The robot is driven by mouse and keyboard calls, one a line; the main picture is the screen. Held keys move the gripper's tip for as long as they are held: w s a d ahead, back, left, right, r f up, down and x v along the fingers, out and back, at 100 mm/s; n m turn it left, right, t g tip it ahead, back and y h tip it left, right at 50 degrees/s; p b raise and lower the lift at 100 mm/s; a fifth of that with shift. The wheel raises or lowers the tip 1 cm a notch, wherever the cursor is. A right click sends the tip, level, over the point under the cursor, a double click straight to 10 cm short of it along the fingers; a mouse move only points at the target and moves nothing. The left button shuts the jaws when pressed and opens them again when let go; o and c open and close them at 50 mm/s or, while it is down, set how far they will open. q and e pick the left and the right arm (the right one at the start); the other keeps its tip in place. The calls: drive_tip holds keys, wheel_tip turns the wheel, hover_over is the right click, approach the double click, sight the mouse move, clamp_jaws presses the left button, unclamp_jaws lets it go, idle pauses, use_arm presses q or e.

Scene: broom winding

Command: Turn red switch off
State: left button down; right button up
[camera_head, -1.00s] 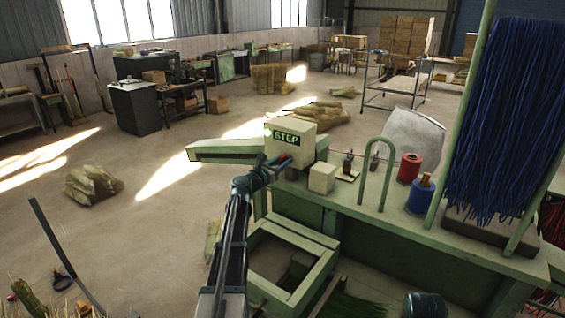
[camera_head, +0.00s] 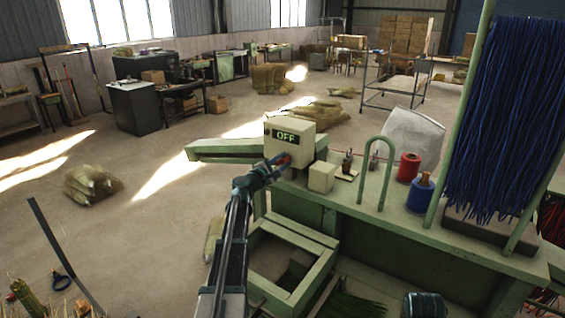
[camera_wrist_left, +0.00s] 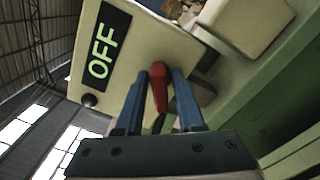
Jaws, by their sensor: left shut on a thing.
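A cream control box (camera_head: 303,137) stands on the green machine bench, and its display (camera_head: 286,136) reads OFF. In the left wrist view the display (camera_wrist_left: 108,45) also reads OFF, with a dark round knob (camera_wrist_left: 89,101) near it. The red switch (camera_wrist_left: 158,86) sticks out from the box face. My left gripper (camera_wrist_left: 160,92) has its two blue fingers on either side of the red switch and is shut on it. In the head view the left gripper (camera_head: 283,161) is at the lower front of the box. The right gripper is not seen.
A small cream block (camera_head: 322,177), a green hoop (camera_head: 376,170), a red spool (camera_head: 408,167) and a blue spool (camera_head: 420,194) stand on the bench to the right. Blue strands (camera_head: 508,110) hang farther right. The floor at left is mostly open.

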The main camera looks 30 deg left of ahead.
use_arm(q)
drive_tip(key=m, duration=0.6)
drive_tip(key=shift+d+f, duration=0.1)
drive_tip(key=shift+f, duration=0.1)
drive_tip(key=shift+m, duration=0.5)
drive_tip(key=c, duration=0.8)
unclamp_jaws()
drive_tip(key=s+a, duration=0.1)
drive_tip(key=s, duration=1.3)
drive_tip(key=shift+w, duration=0.1)
